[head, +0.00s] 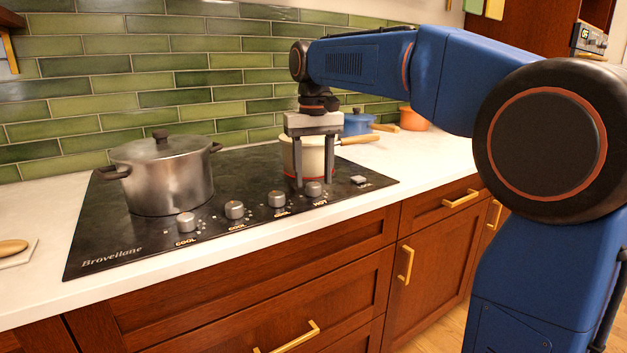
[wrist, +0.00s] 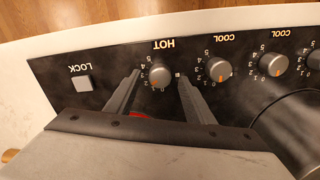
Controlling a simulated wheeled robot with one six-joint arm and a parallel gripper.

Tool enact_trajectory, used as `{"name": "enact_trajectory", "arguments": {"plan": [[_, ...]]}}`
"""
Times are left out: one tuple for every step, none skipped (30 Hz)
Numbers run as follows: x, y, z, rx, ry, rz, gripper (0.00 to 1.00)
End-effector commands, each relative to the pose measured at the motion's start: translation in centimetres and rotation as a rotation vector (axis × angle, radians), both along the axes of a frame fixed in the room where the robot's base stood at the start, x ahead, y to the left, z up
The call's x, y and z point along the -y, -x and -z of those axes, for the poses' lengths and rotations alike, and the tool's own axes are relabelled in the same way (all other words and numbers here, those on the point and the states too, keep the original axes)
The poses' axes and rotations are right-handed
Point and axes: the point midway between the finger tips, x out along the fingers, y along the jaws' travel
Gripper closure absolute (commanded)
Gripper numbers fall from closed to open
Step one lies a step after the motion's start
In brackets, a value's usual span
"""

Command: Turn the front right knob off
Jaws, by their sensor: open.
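The rightmost grey knob (head: 313,188) on the black cooktop (head: 100,225) has the word HOT in front of it. It also shows in the wrist view (wrist: 160,75), with numbers around it and a small orange mark low on its face; its exact setting is hard to read. My gripper (head: 313,183) is open, pointing down, with one finger to each side of this knob. The wrist view shows my fingers (wrist: 158,78) apart with the knob between their tips; I cannot tell whether they touch it. A red glow shows under the cream pot (head: 307,152) behind my fingers.
Several other knobs, such as the one beside it (head: 277,199), are labelled COOL. A lock button (head: 360,180) is at the right. A steel pot (head: 165,180) stands on the left. The green tiled wall (head: 140,90) closes the back. The counter's front edge is clear.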

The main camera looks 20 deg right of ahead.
Motion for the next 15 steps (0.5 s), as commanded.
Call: {"name": "enact_trajectory", "arguments": {"plan": [[0.0,0.0,0.5,-0.001,0.0,0.0,0.52],[0.0,0.0,0.8,-0.002,0.0,0.0,0.52],[0.0,0.0,1.1,-0.002,0.0,0.0,0.52],[0.0,0.0,1.2,-0.001,0.0,0.0,0.52],[0.0,0.0,1.4,0.0,0.0,0.0,0.52],[0.0,0.0,1.5,0.0,0.0,0.0,0.52],[0.0,0.0,1.6,0.0,0.0,0.0,0.52],[0.0,0.0,1.6,0.0,0.0,0.0,0.52],[0.0,0.0,1.7,0.0,0.0,0.0,0.52],[0.0,0.0,1.7,0.0,0.0,0.0,0.52],[0.0,0.0,1.7,0.0,0.0,0.0,0.52],[0.0,0.0,1.7,0.0,0.0,0.0,0.52],[0.0,0.0,1.7,0.0,0.0,0.0,0.52],[0.0,0.0,1.7,0.0,0.0,0.0,0.52],[0.0,0.0,1.7,0.0,0.0,0.0,0.52]]}}
